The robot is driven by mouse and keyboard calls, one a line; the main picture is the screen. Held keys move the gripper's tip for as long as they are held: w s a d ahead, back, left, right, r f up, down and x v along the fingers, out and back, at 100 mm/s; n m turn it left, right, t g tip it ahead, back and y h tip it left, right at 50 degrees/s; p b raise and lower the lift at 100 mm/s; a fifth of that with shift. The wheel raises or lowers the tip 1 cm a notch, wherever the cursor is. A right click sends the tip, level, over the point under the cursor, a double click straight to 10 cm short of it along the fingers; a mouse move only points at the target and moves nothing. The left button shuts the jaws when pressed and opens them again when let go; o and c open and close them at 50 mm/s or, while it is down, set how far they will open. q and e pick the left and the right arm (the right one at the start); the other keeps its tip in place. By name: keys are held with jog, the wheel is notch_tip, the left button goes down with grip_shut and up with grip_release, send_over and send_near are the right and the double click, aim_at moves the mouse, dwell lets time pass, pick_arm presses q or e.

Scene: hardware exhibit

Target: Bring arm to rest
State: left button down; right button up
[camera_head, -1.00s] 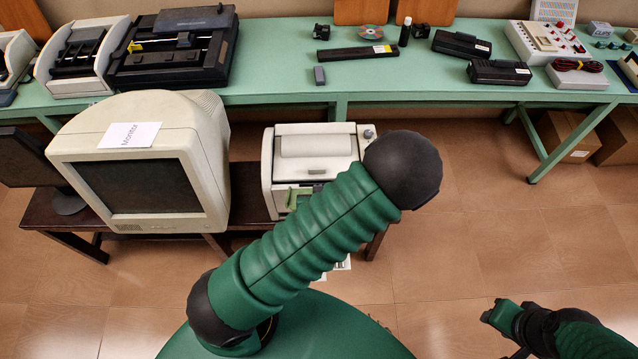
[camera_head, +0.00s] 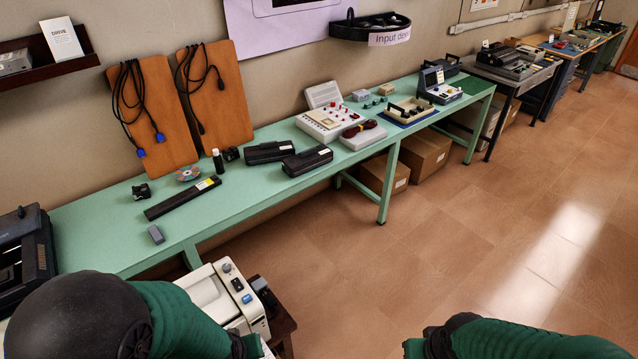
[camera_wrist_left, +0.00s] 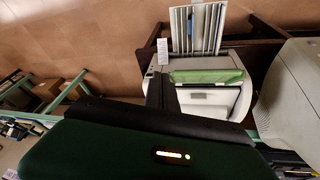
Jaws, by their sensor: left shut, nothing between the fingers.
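My left arm (camera_head: 175,318) shows at the bottom left of the head view as a black rounded joint and a ribbed green sleeve. Its gripper is not visible there. In the left wrist view my left gripper (camera_wrist_left: 162,92) appears as a dark prong with its fingers together and nothing held. Behind it is a white printer (camera_wrist_left: 240,97) with a green strip and a striped sheet. My right arm (camera_head: 520,342) enters along the bottom right of the head view. Its gripper (camera_head: 413,347) is cut off by the lower edge, so its opening cannot be made out.
A green table (camera_head: 105,225) runs along the wall, carrying black devices and a white control box (camera_head: 330,122). The printer (camera_head: 205,298) stands low in front, close to my left arm. Boxes (camera_head: 425,155) sit under the table. Open tiled floor (camera_head: 480,240) lies to the right.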

pick_arm(q)
jog(key=s+a+r+m+g, duration=0.15)
jog(key=s+r+m, duration=0.25)
jog(key=r, duration=0.4)
jog(key=b+x, duration=0.4)
jog(key=x, duration=0.1)
jog(key=shift+s, duration=0.2)
jog(key=shift+s, duration=0.2)
